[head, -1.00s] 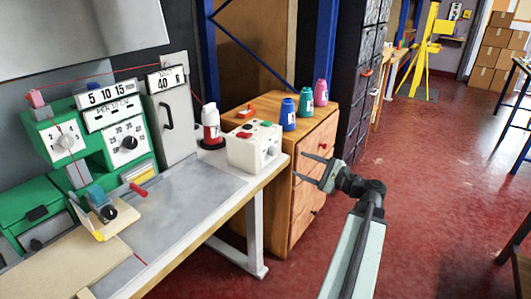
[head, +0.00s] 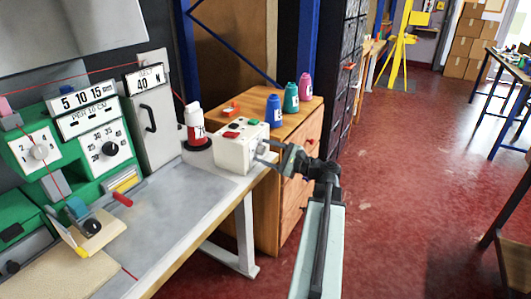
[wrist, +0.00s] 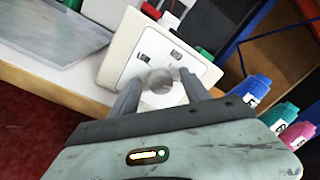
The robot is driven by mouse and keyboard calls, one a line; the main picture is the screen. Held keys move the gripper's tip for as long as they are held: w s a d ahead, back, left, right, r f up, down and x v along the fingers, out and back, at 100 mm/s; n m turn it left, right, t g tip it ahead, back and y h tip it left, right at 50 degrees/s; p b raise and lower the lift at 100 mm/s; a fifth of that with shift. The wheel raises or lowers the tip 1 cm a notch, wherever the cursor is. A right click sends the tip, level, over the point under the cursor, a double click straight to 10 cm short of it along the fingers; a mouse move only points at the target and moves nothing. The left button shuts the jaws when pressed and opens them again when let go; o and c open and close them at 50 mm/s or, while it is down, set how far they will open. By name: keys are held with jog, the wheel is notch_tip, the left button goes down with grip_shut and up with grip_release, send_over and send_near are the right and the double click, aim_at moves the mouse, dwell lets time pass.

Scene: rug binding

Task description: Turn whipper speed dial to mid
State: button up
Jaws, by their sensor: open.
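The whipper appears to be the white box (head: 238,150) at the right end of the bench, with red, dark and green parts on top. Its grey round speed dial (wrist: 160,82) is on the front face, which carries a "LOW" label to the upper left and what looks like "MID" above. Where the dial points is not clear. My gripper (head: 264,151) is open at that face. In the wrist view its fingers (wrist: 160,79) lie on either side of the dial; I cannot tell whether they touch it.
Blue, green and pink spools (head: 291,98) stand on the wooden cabinet (head: 300,145). Green machines with other dials (head: 100,140) are at left.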

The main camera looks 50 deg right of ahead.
grip_shut()
jog(key=shift+n, duration=0.4)
jog(key=n, duration=0.3)
jog(key=n+b, duration=0.1)
jog(key=n, duration=0.1)
jog(key=shift+f+n, duration=0.2)
jog(key=shift+n, duration=0.2)
jog(key=n, duration=0.3)
jog(key=shift+n+y+b, duration=0.3)
jog(key=shift+n+b, duration=0.1)
jog(key=shift+f+n, duration=0.1)
jog(key=shift+n, duration=1.8)
grip_release()
